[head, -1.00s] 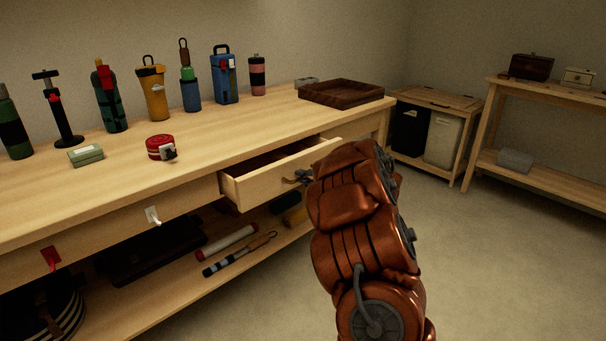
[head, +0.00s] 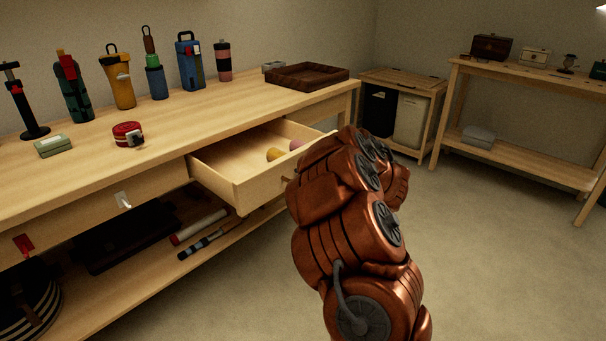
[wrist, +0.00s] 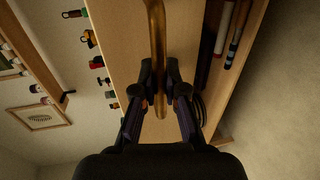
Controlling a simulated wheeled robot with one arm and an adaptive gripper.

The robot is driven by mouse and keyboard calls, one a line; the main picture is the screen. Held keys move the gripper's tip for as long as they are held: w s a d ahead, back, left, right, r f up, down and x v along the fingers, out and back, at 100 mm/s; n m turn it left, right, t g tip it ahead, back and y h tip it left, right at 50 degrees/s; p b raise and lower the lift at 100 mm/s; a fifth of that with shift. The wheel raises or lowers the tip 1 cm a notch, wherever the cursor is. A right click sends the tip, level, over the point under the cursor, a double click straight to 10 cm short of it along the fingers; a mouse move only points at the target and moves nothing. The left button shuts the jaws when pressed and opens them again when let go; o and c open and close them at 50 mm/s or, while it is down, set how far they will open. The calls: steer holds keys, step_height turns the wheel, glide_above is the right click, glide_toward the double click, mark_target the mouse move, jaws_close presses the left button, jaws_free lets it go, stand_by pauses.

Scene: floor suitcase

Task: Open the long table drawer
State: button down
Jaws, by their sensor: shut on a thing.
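The long wooden table (head: 90,160) has a drawer (head: 219,189) that stands well out from its front. Inside the drawer lie a yellow item (head: 275,155) and a pinkish item (head: 297,144). In the head view my arm hides my gripper and the drawer's handle. In the wrist view my gripper (wrist: 160,100) is shut on a brass bar handle (wrist: 157,40), with the pale wooden drawer front (wrist: 125,25) behind it.
Several bottles, a red tape measure (head: 128,134), a green box (head: 53,146) and a dark wooden tray (head: 306,76) stand on the tabletop. A lower shelf holds rods and a dark case. Open floor (head: 480,240) lies to the right.

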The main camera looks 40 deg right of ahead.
steer(key=c, duration=1.2)
jaws_free()
steer(key=shift+s, duration=0.1)
steer(key=v, duration=1.1)
steer(key=shift+s, duration=0.4)
steer(key=shift+r, duration=0.1)
